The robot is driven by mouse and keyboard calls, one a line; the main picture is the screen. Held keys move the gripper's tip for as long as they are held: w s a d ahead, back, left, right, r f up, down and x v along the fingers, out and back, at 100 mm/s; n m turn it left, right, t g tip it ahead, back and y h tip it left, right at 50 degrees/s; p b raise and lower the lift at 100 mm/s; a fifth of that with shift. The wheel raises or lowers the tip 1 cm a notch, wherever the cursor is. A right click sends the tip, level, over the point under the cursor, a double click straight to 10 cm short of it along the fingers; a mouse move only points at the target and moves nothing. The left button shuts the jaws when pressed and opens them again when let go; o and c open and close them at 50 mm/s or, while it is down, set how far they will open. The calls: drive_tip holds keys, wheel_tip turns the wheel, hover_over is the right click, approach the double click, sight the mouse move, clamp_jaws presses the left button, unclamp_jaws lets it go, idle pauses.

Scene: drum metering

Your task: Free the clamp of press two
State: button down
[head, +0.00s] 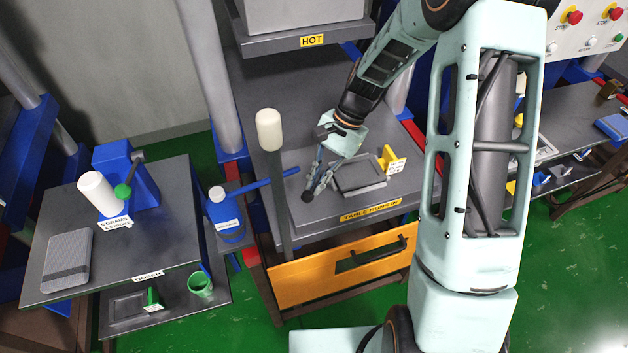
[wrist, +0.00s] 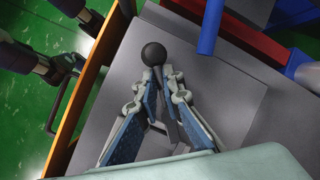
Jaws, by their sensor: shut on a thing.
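My gripper (head: 316,185) is over the grey table of the middle press (head: 300,222). Its fingers are closed on a dark lever with a round black knob (head: 307,196), which looks like the clamp handle. In the wrist view the black knob (wrist: 153,53) sticks out just past the fingertips (wrist: 160,76). Part of the grey lever shaft (wrist: 167,108) shows between the fingers. The rest of the lever and its pivot are hidden by my gripper.
A grey post with a white rounded top (head: 269,130) stands left of my gripper, beside a blue bar (head: 262,186). A square plate (head: 358,177) and a yellow labelled stand (head: 391,161) are to the right. The HOT block (head: 300,42) hangs behind. A yellow front panel (head: 340,268) is below.

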drive_tip(key=shift+s+d+n+g+h, duration=0.15)
drive_tip(key=shift+d+n+g+h, duration=0.15)
drive_tip(key=shift+n, duration=0.65)
drive_tip(key=shift+s+d+n+g+h, duration=0.1)
drive_tip(key=shift+d+n+g+h, duration=0.2)
drive_tip(key=shift+n, duration=0.7)
drive_tip(key=shift+s+d+n+g+h, duration=0.2)
drive_tip(key=shift+n+g, duration=0.2)
drive_tip(key=shift+n, duration=0.55)
drive_tip(key=c, duration=2.1)
unclamp_jaws()
drive_tip(key=shift+d, duration=0.1)
drive_tip(key=shift+w, duration=0.1)
drive_tip(key=shift+w+r, duration=0.1)
drive_tip(key=shift+r, duration=0.15)
drive_tip(key=v, duration=1.1)
drive_tip(key=shift+r, duration=0.25)
